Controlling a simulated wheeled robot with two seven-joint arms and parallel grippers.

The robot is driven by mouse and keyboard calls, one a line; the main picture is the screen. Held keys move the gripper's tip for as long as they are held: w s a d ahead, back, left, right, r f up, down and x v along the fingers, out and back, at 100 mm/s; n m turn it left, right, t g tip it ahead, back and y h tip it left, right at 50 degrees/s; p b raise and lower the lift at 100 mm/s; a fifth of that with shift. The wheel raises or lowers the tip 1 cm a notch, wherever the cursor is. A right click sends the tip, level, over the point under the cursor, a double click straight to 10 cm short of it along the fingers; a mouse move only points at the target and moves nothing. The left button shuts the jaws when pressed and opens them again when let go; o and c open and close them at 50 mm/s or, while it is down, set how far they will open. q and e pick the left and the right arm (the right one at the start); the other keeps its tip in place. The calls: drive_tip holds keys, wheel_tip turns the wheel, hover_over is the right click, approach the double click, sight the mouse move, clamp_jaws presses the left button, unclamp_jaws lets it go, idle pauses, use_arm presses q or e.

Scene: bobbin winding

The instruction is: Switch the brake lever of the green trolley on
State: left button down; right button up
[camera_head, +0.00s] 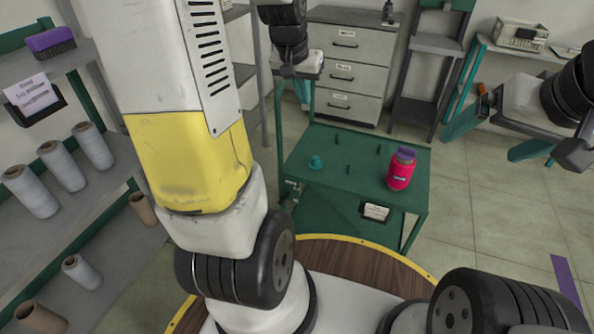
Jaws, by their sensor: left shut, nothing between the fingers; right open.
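The green trolley (330,172) stands in the middle, in front of my base, with an upright frame at its left end. My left gripper (304,98) points down at the trolley's back left corner, beside the upright frame. It is shut and holds nothing; whether it touches the trolley I cannot tell. My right gripper (497,137) is at the right, above the floor and apart from the trolley. Its teal fingers are spread wide and empty.
On the trolley are a pink-red jar (400,170), a small teal piece (316,162) and several short pegs. A drawer cabinet (352,60) stands behind. Shelves with several thread cones (62,165) are at left. Floor (480,205) right of the trolley is clear.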

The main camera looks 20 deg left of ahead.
use_arm(q)
drive_tip(key=w+a+f+g, duration=0.1)
drive_tip(key=w+a+f, duration=0.25)
drive_tip(key=f, duration=0.45)
drive_tip(key=w+a+f, duration=0.3)
drive_tip(key=w+f, duration=0.2)
drive_tip(key=f, duration=0.3)
drive_tip(key=g, duration=0.2)
hover_over(283, 199)
drive_tip(key=s, duration=0.1)
wheel_tip(283, 199, down, 21)
drive_tip(key=shift+s+a+f+y, duration=0.15)
drive_tip(key=shift+f+y, duration=0.15)
drive_tip(key=shift+f, duration=0.15)
drive_tip(key=f, duration=0.8)
drive_tip(key=w+f, duration=0.1)
drive_tip(key=f, duration=0.3)
drive_tip(key=shift+f, duration=0.35)
drive_tip(key=shift+s+f, duration=0.15)
drive_tip(key=shift+f, duration=0.3)
drive_tip(key=shift+t, duration=0.3)
